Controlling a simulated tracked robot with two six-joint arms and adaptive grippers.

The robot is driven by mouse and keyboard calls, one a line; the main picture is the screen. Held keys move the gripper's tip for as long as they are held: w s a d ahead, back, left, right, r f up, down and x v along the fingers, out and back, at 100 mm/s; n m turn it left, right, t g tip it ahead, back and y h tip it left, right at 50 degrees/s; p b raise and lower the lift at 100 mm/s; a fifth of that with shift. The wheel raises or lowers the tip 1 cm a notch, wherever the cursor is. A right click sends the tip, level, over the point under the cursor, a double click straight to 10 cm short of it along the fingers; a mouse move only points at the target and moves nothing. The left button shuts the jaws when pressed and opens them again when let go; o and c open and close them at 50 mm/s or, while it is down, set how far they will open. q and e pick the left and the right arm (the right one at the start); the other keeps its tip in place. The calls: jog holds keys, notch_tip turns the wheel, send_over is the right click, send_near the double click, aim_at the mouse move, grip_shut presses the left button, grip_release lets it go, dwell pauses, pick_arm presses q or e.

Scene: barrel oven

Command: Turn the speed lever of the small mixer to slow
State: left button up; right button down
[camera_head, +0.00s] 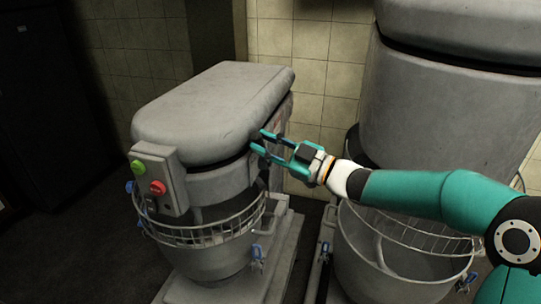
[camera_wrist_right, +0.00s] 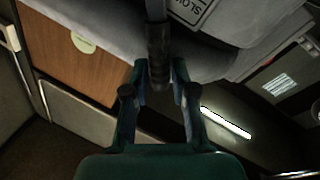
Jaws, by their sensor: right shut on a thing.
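The small mixer (camera_head: 210,105) is grey and stands left of centre in the head view, with a control box (camera_head: 160,178) on its front. My right gripper (camera_head: 264,142) reaches in from the right to the mixer's right side, just under the edge of its top housing. In the right wrist view the speed lever (camera_wrist_right: 157,45) is a dark rod with a thicker grip, coming down between the fingers of my right gripper (camera_wrist_right: 159,80), which is shut on it. A label reading SLOW (camera_wrist_right: 190,10) shows near the lever. My left gripper is out of view.
A larger grey mixer (camera_head: 450,110) stands close on the right, with a wire guard and bowl (camera_head: 390,260) below my right arm. The small mixer's wire guard (camera_head: 205,235) and bowl lie below its head. A tiled wall (camera_head: 325,45) is behind.

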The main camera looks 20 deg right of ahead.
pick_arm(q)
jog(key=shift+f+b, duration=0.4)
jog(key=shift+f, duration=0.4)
pick_arm(e)
jog(key=shift+s+a+f+n, duration=0.2)
jog(key=shift+a+f+n, duration=0.05)
jog(key=shift+f+n, duration=0.05)
jog(key=c, duration=0.9)
grip_release()
jog(key=shift+s, duration=0.1)
jog(key=shift+c, duration=0.2)
jog(key=shift+r, duration=0.1)
jog(key=shift+d, duration=0.1)
jog(key=v, duration=1.1)
jog(key=shift+s+d+f, duration=0.25)
jog(key=shift+d+f, duration=0.05)
